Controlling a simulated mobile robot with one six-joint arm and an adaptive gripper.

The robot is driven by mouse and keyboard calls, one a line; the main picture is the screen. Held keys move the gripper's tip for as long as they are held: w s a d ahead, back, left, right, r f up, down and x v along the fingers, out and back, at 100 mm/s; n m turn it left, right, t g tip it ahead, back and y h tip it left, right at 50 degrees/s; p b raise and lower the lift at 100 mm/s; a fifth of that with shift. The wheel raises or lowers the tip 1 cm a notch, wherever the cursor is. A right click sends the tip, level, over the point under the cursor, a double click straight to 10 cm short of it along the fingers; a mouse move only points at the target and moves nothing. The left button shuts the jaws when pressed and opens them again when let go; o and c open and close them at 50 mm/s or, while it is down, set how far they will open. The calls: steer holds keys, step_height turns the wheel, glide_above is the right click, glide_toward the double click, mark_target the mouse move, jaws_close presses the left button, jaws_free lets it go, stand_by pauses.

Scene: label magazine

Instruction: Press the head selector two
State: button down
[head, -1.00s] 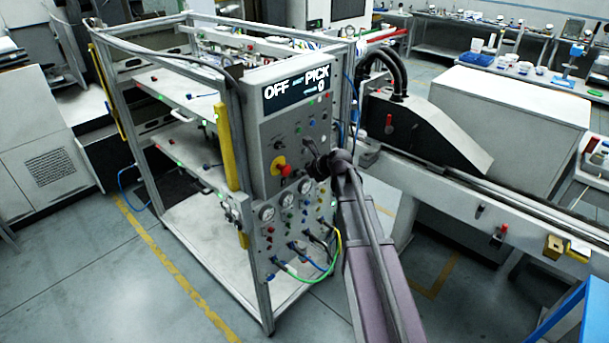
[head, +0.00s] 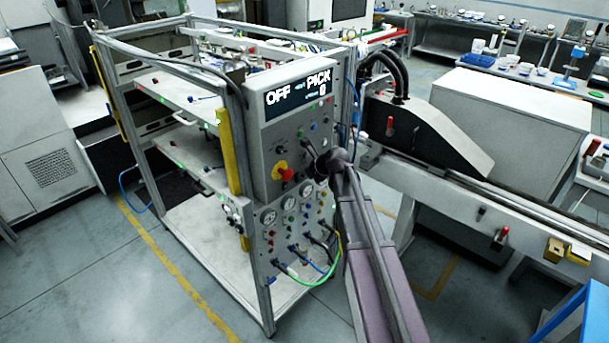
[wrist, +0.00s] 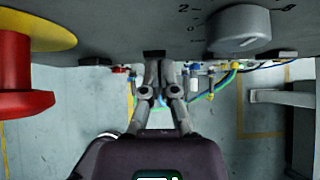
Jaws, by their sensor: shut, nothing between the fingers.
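The grey control panel (head: 262,155) stands on the front of the framed cart, with several small buttons and knobs. In the wrist view a grey round selector knob (wrist: 238,30) sits at the top right, with the marks 2 and 0 on its left. I cannot tell which control is head selector two. My gripper (head: 307,146) is in front of the panel's right half and hides part of it. In the wrist view my gripper (wrist: 161,62) is shut and empty, its tips pointing at the panel left of the knob. Contact cannot be told.
A red mushroom button (wrist: 25,92) on a yellow base is at the left of the wrist view, also low on the panel (head: 286,174). A display (head: 298,92) reads OFF and PICK. Gauges and hoses (head: 310,272) lie below. A conveyor (head: 480,205) is at right.

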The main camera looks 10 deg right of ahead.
steer(key=shift+r, duration=0.2)
steer(key=shift+r+p, duration=0.6)
steer(key=shift+p, duration=0.2)
steer(key=shift+s, duration=0.1)
steer(key=p+v, duration=0.8)
steer(key=v, duration=0.5)
steer(key=shift+f, duration=0.25)
steer(key=shift+s+d, duration=0.1)
stand_by(0.7)
